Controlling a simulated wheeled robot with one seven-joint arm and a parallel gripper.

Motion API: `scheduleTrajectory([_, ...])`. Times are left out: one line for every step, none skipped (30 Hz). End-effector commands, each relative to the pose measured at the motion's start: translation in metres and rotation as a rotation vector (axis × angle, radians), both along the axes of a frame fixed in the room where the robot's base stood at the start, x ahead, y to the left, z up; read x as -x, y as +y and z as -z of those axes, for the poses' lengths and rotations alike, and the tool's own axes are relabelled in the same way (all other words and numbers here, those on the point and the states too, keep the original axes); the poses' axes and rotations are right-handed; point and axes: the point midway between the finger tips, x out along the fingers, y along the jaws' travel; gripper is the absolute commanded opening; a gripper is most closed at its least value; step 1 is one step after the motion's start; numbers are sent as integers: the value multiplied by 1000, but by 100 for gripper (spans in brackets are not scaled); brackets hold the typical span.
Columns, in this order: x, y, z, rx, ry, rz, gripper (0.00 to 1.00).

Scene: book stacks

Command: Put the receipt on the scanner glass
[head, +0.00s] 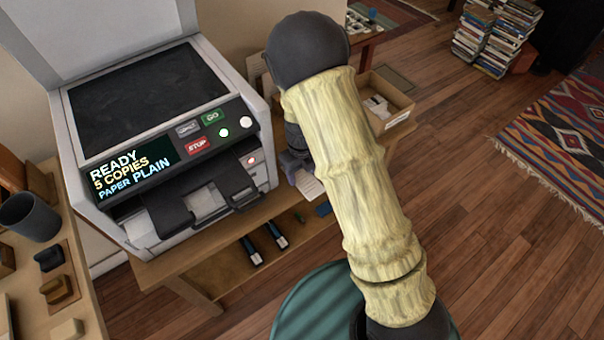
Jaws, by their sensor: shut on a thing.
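The copier (215,75) stands at the left with its lid (95,35) raised. Its dark scanner glass (145,95) is bare. My gripper (297,172) is right of the copier, below glass height in the picture, and mostly hidden behind my own arm. It is shut on a white printed slip, which looks like the receipt (309,186). The slip shows just under the fingers, and its far part is hidden by the arm. I cannot tell whether it touches the table below.
The copier's panel reads READY, 5 COPIES, PAPER PLAIN. A wooden table (185,272) carries the copier. A side shelf (75,270) at left holds a dark cup (30,216). An open box (398,105) stands behind my arm. Book stacks (495,38) are far back.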

Motion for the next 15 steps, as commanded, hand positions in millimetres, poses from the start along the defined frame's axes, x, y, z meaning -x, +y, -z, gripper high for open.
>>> scheduleTrajectory([0,0,-3,0,-1,0,29])
scheduleTrajectory([0,0,-5,0,-2,-1,29])
scheduleTrajectory([-1,0,-9,0,-3,0,29])
scheduleTrajectory([-1,0,-12,0,-4,0,29])
scheduleTrajectory([-1,0,-16,0,-3,0,29])
scheduleTrajectory([0,1,-23,-1,-3,-1,29])
scheduleTrajectory([-1,1,-29,-1,-4,-2,29])
scheduleTrajectory([-1,1,-35,-1,-4,-1,29])
scheduleTrajectory([-1,1,-43,-1,-4,-1,29])
scheduleTrajectory([-1,1,-51,-1,-5,-2,29])
scheduleTrajectory([-1,1,-58,-1,-5,-2,29])
scheduleTrajectory([-1,1,-69,-2,-6,-2,29])
scheduleTrajectory([-1,1,-78,-2,-6,-2,29])
scheduleTrajectory([-1,1,-86,-2,-6,-2,29])
scheduleTrajectory([-1,1,-98,-3,-7,-1,29])
